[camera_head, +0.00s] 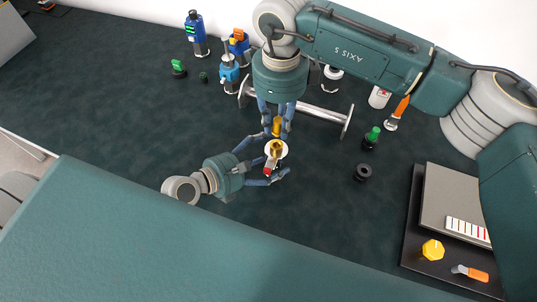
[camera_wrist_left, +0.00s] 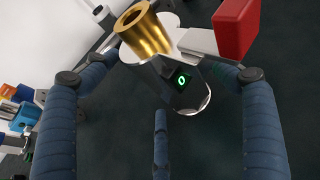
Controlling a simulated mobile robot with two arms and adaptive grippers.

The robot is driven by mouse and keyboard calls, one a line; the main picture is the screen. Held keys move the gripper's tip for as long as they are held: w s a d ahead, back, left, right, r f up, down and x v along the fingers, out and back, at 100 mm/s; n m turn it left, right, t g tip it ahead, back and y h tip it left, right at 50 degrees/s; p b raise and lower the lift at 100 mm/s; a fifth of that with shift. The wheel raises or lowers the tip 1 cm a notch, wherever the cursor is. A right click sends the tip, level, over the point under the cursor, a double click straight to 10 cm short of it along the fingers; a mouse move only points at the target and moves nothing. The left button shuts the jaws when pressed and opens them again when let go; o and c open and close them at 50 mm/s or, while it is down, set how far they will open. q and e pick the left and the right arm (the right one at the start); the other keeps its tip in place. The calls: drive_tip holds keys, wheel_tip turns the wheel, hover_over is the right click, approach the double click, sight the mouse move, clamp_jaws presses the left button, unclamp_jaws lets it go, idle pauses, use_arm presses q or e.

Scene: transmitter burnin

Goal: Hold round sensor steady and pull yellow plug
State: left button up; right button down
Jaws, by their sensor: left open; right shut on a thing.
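The round sensor (camera_head: 283,152) has a white top, a gold collar and a red-handled lever, and is near the middle of the table in the head view. In the left wrist view the sensor (camera_wrist_left: 181,84) shows a dark body with a green lit display and an open gold collar. My left gripper (camera_head: 267,161) is open, its fingers spread around the sensor; contact cannot be told. My right gripper (camera_head: 277,120) points down and is shut on the yellow plug (camera_head: 277,127), just above the gold collar. The plug looks apart from the collar.
A metal bar on stands (camera_head: 318,112) lies behind the right gripper. Blue instruments (camera_head: 196,33) stand at the back left. A green-topped connector (camera_head: 371,136) and a black ring (camera_head: 362,172) are to the right. A dark tray (camera_head: 416,232) is at far right. The table's left is clear.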

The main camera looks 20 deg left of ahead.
use_arm(q)
drive_tip(key=v, duration=1.2)
